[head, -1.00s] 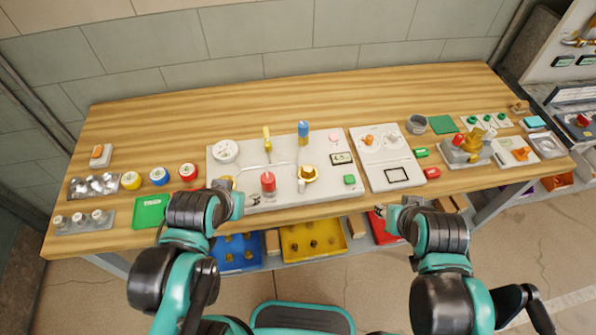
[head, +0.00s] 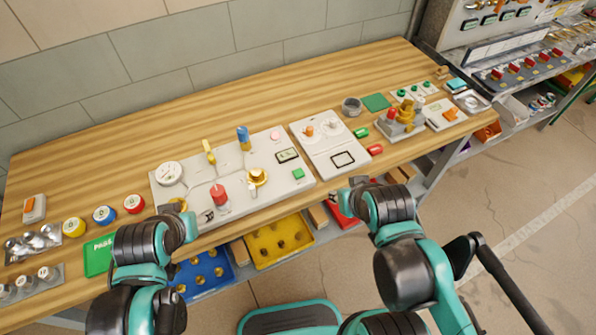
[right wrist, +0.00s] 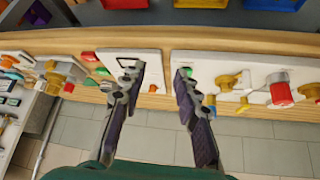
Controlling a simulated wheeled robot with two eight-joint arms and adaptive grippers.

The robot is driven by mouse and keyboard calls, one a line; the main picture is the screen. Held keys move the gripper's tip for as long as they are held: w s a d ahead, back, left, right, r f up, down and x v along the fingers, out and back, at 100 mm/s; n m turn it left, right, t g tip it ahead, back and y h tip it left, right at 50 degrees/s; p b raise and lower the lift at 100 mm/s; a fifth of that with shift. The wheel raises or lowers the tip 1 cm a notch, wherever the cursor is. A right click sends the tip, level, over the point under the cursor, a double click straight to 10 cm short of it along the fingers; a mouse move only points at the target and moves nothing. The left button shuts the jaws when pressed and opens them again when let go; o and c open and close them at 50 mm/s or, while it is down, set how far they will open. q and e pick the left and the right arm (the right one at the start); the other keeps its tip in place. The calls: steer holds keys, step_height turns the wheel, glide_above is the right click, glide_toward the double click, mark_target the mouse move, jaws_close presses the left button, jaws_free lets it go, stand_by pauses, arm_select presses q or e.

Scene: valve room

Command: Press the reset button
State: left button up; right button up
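No label reading "reset" is legible to me. The green button also shows in the right wrist view (right wrist: 188,71), partly behind a finger. My right gripper (head: 358,183) is just in front of the bench, right of the green button and apart from it; in its wrist view (right wrist: 158,82) the fingers are spread and empty. My left gripper (head: 205,217) is near the panel's front left corner; its fingers are too small to judge.
The panel carries a red knob (head: 219,195), a brass valve (head: 257,176), a yellow lever (head: 208,152) and a blue handle (head: 243,136). A white panel (head: 328,150) stands to its right. Yellow (head: 280,242) and blue bins (head: 203,273) sit below. The back of the bench is clear.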

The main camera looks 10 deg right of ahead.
jaws_close()
stand_by(1.0)
